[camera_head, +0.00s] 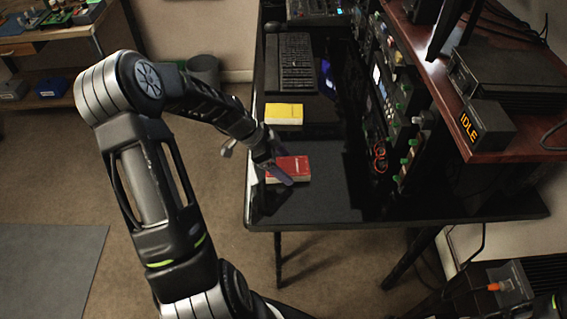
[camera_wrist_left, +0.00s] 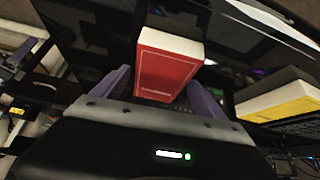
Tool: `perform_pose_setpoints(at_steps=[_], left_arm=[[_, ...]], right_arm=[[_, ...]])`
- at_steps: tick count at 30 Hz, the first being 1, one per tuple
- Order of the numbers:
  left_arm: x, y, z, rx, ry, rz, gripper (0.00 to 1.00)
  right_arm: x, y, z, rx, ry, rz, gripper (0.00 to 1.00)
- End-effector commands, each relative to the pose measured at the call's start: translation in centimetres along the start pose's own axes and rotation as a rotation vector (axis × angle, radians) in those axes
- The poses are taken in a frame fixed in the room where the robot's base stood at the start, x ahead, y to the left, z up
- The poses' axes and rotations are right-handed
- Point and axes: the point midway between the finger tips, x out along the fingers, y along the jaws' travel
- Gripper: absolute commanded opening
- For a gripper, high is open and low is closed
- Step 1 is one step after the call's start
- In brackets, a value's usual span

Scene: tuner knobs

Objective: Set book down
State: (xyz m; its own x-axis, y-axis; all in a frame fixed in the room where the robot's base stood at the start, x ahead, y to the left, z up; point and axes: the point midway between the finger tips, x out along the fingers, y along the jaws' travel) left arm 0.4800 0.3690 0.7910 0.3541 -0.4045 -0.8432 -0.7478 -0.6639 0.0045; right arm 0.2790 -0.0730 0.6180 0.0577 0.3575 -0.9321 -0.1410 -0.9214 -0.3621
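A red book (camera_head: 293,168) lies on the black desk (camera_head: 320,205), near its front left part. My left gripper (camera_head: 260,163) is at the book's left side, with one finger crossing in front of it. In the left wrist view the red book (camera_wrist_left: 167,68) shows between and beyond the two spread purple-grey fingers (camera_wrist_left: 160,82). The fingers look open, with a slim gap at the left one; contact at the right one cannot be told.
A yellow book (camera_head: 284,113) lies farther back on the desk, with a keyboard (camera_head: 296,62) behind it. Equipment racks with knobs (camera_head: 395,90) stand to the right, beside a raised wooden shelf (camera_head: 510,145). Bare desk lies in front of the red book.

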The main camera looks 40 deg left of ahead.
Motion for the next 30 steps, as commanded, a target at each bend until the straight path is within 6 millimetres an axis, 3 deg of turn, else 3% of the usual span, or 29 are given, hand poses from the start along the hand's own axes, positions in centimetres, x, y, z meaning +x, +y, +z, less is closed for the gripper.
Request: perform_pose_setpoints(at_steps=[14, 20, 30], left_arm=[[-0.5, -0.1, -0.1, 0.0, -0.001, -0.002, 0.91], [-3.3, -0.1, 0.0, 0.001, -0.002, -0.005, 0.91], [-10.2, -0.1, 0.0, 0.0, -0.001, -0.005, 0.91]], right_arm=[[-0.2, -0.1, 0.0, 0.0, 0.0, 0.0, 0.36], [0.2, 0.1, 0.0, 0.0, 0.0, 0.0, 0.36], [0.9, 0.3, 0.0, 0.0, 0.001, 0.0, 0.36]])
